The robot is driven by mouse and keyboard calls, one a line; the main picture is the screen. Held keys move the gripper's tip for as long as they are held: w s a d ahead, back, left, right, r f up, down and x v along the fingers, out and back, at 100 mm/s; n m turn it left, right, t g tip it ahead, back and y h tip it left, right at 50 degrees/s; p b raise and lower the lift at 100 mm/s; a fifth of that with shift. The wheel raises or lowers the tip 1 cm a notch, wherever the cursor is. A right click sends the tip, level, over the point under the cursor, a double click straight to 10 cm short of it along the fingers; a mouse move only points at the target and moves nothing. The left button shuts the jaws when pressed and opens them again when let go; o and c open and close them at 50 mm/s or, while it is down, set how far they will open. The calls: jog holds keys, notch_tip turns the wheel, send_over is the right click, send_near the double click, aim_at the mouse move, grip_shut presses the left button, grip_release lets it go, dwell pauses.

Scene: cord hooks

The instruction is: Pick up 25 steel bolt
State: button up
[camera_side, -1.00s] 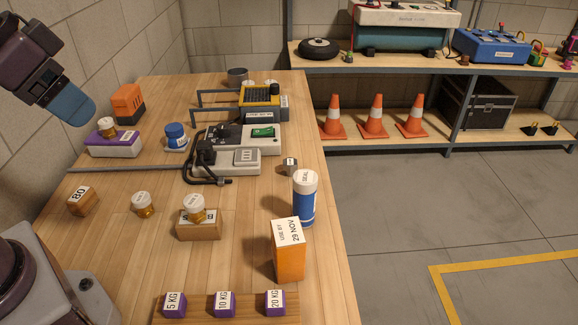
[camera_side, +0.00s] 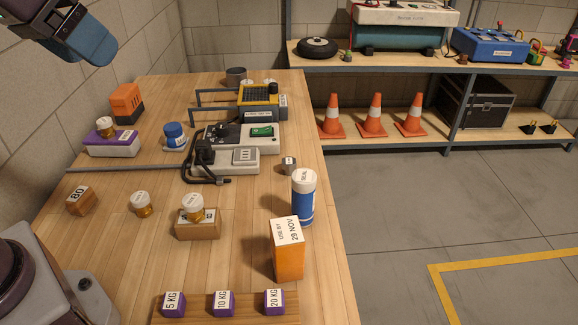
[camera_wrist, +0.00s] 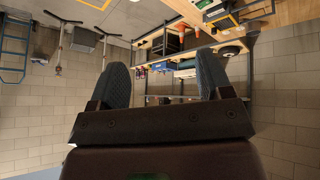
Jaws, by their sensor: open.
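A small grey metal piece with a white label (camera_side: 289,162) lies on the wooden bench, just behind the blue bottle with a white cap. It may be the steel bolt, but its label is too small to read. My gripper (camera_side: 96,48) is at the upper left of the side view, high above the bench and far from this piece. In the wrist view my gripper (camera_wrist: 162,82) shows two blue fingers spread apart with nothing between them. The wrist camera faces the walls and shelving, and the grey piece cannot be made out there.
The bench (camera_side: 240,270) holds a blue bottle (camera_side: 303,200), an orange box (camera_side: 287,252), jars, blocks and purple weights (camera_side: 224,303). A device with a black cable (camera_side: 220,160) stands left of the grey piece. A long grey rod (camera_side: 120,169) lies across the left side.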

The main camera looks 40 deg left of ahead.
aim_at(289, 161)
jog(key=w+d+r+n+t+h, duration=0.1)
jog(key=w+d+r+n+t, duration=0.15)
jog(key=w+d+n, duration=0.45)
jog(key=w+d+r+n+t+h, duration=0.15)
jog(key=w+n+t, duration=0.25)
jog(key=w+n, duration=0.7)
jog(key=w+a+f+n+t+y, duration=0.1)
jog(key=w+a+f+n+y, duration=0.25)
jog(key=w+n+y, duration=0.8)
jog(key=a+f+n+h, duration=0.1)
jog(key=f+n, duration=0.2)
jog(key=f, duration=0.8)
jog(key=s+a+f+n+g+h, duration=0.1)
jog(key=f+n, duration=0.2)
jog(key=f, duration=0.9)
jog(key=s+a+f+n+h, duration=0.1)
jog(key=f+n, duration=0.2)
jog(key=f, duration=0.9)
jog(key=shift+s+a+f+g, duration=0.1)
jog(key=shift+a+f+g, duration=0.15)
jog(key=shift+g, duration=0.1)
jog(key=x, duration=0.6)
jog(key=shift+f, duration=0.25)
jog(key=shift+d+x, duration=0.2)
jog(key=shift+x, duration=1.5)
jog(key=shift+d+x, duration=0.15)
jog(key=shift+x, duration=1.55)
